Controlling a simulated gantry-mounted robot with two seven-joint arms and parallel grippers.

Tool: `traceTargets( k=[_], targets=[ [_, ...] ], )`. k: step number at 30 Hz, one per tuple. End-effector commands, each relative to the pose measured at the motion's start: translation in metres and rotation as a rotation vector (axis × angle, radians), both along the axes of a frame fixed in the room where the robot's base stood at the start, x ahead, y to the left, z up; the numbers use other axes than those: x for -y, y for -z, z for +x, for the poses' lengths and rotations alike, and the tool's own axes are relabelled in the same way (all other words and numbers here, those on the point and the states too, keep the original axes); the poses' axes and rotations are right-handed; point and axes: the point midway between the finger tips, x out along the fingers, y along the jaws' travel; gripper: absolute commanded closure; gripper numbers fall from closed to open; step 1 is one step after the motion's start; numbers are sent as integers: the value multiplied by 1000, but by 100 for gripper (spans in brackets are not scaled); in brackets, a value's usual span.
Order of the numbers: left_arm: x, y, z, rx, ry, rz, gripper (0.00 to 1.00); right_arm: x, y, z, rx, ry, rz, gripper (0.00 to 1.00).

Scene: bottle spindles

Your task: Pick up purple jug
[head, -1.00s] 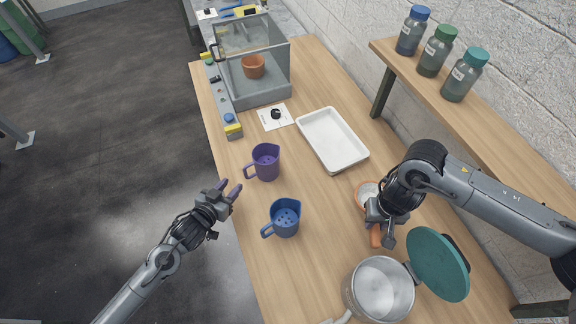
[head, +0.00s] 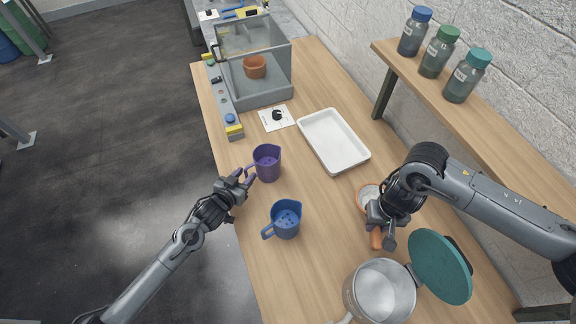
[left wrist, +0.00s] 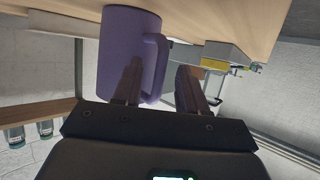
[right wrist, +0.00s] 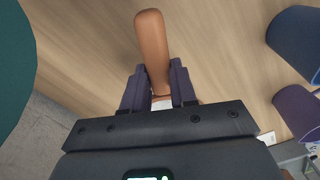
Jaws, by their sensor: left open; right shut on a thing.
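The purple jug (head: 267,163) stands upright on the table, its handle towards the left. My left gripper (head: 244,177) is open at the table's left edge, close to the jug's handle. In the left wrist view the purple jug (left wrist: 119,52) is ahead, with its handle (left wrist: 154,68) between the two open fingers (left wrist: 160,85); I cannot tell whether they touch it. My right gripper (head: 382,232) is shut on an orange-brown handle (head: 376,238), which also shows between the fingers in the right wrist view (right wrist: 151,50).
A blue jug (head: 285,220) stands just in front of the purple one. A white tray (head: 334,167) lies to the right. A metal pot (head: 378,290) with a green lid (head: 440,265) is at the front right. A clear box (head: 262,95) stands at the back.

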Motion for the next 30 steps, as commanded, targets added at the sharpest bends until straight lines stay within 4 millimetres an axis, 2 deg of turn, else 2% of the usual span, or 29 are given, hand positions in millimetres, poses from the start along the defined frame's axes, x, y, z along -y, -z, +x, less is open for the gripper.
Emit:
traceTargets(
  k=[3,4,12,30],
  targets=[
    [0,0,0,0,1,0,58,0,0,0,0,0,0,100],
    [0,0,0,0,1,0,61,0,0,0,0,0,0,100],
    [0,0,0,0,0,0,100,0,0,0,0,0,0,100],
    [0,-5,0,3,1,-2,100,0,-1,0,0,0,0,100]
  ],
)
